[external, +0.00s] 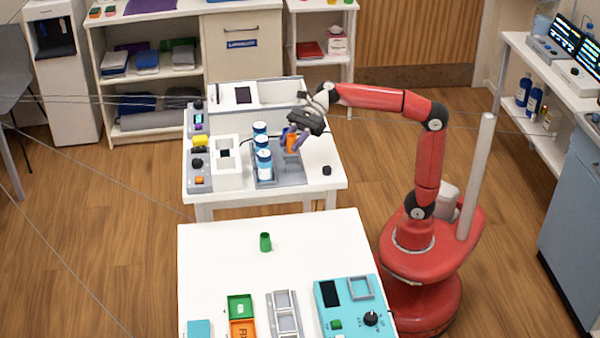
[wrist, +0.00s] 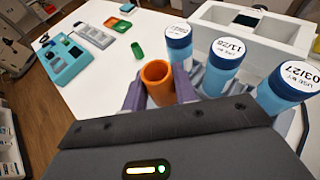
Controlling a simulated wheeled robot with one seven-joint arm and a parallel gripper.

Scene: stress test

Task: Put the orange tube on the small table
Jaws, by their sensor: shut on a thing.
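The orange tube (wrist: 158,80) stands upright between the purple fingers of my gripper (wrist: 160,92) in the wrist view, with its open end up. In the external view the orange tube (external: 292,143) shows at my gripper (external: 291,139), at the right side of a grey rack (external: 290,176) on the far white table (external: 315,184). My gripper is shut on the tube. I cannot tell whether the tube's lower end still touches the rack. The near white table (external: 215,250) stands in front, and I cannot tell which table is the small one.
Blue-capped bottles (external: 264,165) stand in the rack beside the tube.

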